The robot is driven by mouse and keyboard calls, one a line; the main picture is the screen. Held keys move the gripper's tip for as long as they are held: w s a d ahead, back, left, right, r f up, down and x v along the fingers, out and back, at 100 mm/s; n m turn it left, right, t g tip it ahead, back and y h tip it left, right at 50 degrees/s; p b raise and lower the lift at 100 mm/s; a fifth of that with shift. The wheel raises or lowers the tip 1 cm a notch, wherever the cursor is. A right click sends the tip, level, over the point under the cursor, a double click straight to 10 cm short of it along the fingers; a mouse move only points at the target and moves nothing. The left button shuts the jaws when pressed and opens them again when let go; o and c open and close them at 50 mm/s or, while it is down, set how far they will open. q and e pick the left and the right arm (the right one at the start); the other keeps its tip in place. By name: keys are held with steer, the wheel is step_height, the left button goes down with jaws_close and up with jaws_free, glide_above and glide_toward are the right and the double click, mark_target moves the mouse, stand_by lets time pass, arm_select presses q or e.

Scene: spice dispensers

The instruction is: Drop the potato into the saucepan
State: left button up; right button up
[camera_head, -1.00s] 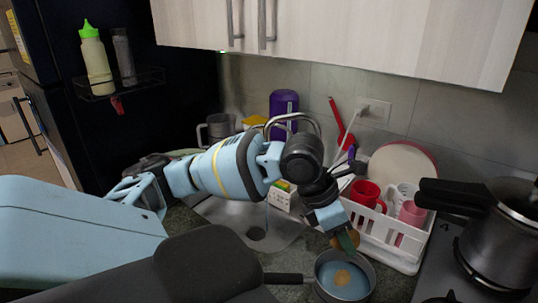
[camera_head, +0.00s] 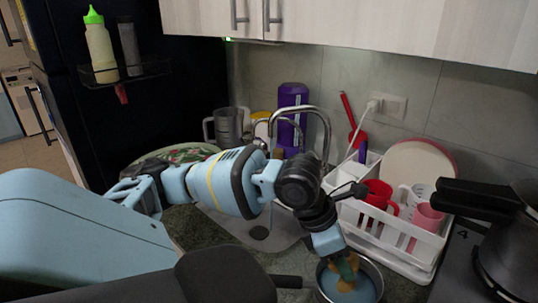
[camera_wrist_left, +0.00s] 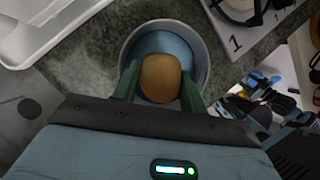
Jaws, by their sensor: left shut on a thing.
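The saucepan (camera_head: 371,286) is a grey metal pan with a bluish inside at the lower right of the head view; its dark handle (camera_head: 287,281) points left. My left gripper (camera_head: 346,265) is over the pan, close to its opening, with fingers pointing down. It is shut on the brown potato (camera_head: 354,262), partly hidden by a finger. In the left wrist view the potato (camera_wrist_left: 160,77) sits between the two green fingers (camera_wrist_left: 160,84), inside the outline of the pan (camera_wrist_left: 202,62). A small brownish patch shows on the pan's inside; I cannot tell whether it is a reflection. My right gripper is not seen.
A white dish rack (camera_head: 400,250) with red, white and pink cups stands right behind the pan. A black-handled pot (camera_head: 512,245) is on the stove at far right. The sink (camera_head: 262,232) with its tap and a purple container (camera_head: 292,105) lie behind my arm.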

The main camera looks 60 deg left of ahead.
arm_select(q)
steer(key=shift+r, duration=0.1)
steer(key=o, duration=1.1)
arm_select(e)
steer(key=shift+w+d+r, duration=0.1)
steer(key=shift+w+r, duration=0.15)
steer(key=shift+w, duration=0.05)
arm_select(q)
steer(key=shift+s+a+r, duration=0.1)
steer(key=shift+a+r, duration=0.05)
steer(key=shift+r, duration=0.2)
steer(key=v, duration=0.7)
steer(key=shift+p, duration=0.35)
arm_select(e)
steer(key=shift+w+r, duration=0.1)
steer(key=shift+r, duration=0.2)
arm_select(q)
steer(key=shift+s, duration=0.1)
